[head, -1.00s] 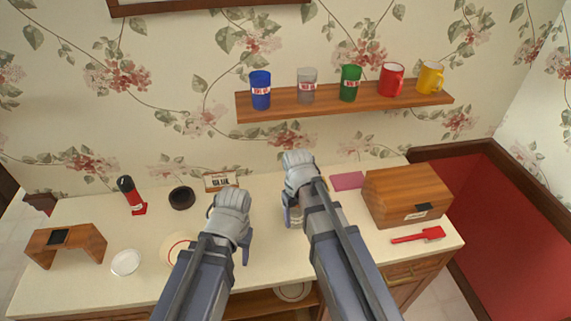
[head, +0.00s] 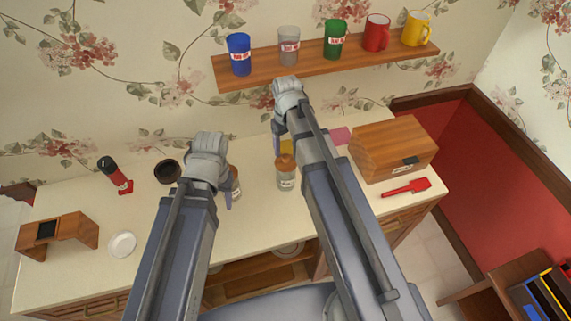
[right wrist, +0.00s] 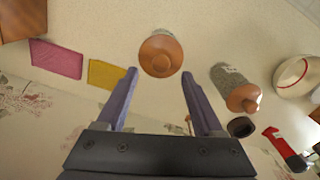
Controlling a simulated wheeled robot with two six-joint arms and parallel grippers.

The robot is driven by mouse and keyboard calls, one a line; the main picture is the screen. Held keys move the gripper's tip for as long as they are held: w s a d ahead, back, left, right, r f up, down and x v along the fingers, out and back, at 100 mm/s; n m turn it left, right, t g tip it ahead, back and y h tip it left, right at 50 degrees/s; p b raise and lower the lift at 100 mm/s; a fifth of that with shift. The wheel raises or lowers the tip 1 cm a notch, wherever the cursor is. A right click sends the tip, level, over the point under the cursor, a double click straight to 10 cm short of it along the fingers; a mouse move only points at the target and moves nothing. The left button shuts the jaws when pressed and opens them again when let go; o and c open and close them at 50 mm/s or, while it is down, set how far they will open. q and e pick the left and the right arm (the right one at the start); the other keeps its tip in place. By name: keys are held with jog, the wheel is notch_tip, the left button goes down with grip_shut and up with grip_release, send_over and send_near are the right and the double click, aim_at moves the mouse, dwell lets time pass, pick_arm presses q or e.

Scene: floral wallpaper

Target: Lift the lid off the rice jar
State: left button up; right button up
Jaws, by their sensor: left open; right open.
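A glass jar (head: 286,179) with an orange-brown lid (head: 285,161) stands upright on the counter, just left of my right forearm. In the right wrist view its lid (right wrist: 161,53) lies between and beyond my open fingers, not touched by them. A second lidded jar (head: 235,184) stands to its left, partly behind my left gripper; the right wrist view shows it with grey speckled contents (right wrist: 232,80). I cannot read which label says rice. My right gripper (right wrist: 160,75) is open and empty. My left gripper (head: 222,190) is open, its fingers mostly hidden by its wrist.
A wall shelf (head: 325,62) with several cups is behind my right gripper. A wooden bread box (head: 392,148) and red spatula (head: 407,187) are at right.

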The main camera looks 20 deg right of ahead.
aim_at(286, 156)
jog(key=shift+s, duration=0.1)
notch_tip(286, 156, down, 5)
jog(key=b, duration=0.5)
jog(key=shift+f, duration=0.1)
grip_shut()
dwell(0.4)
